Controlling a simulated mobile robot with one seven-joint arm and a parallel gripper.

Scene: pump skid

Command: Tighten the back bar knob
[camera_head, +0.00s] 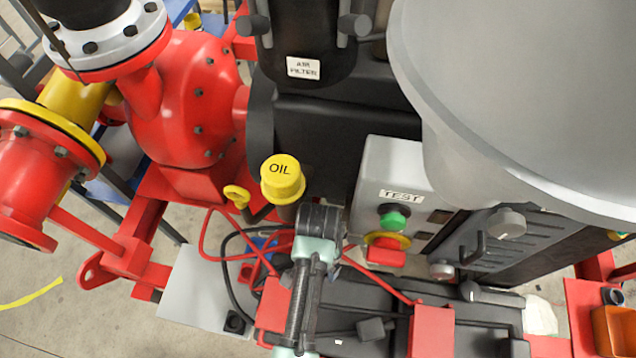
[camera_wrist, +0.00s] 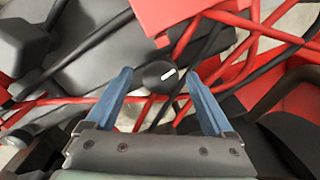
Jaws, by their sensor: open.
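A round black knob (camera_wrist: 160,75) with a short white mark on its top shows in the wrist view. It lies between and just beyond the two blue fingertips of my gripper (camera_wrist: 159,73). The fingers are apart on either side of it, with nothing held. I cannot tell from these frames whether this is the back bar knob. In the head view my arm reaches over the battery area, and its dark wrist end hides the knob and the fingers.
Red cables (camera_head: 212,240) and black hoses run around the work spot. A yellow OIL cap (camera_head: 282,178) stands behind my wrist. A grey TEST panel (camera_head: 390,180) is close on the right. A red bracket (camera_head: 432,330) and a grey box (camera_head: 200,295) flank the arm.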

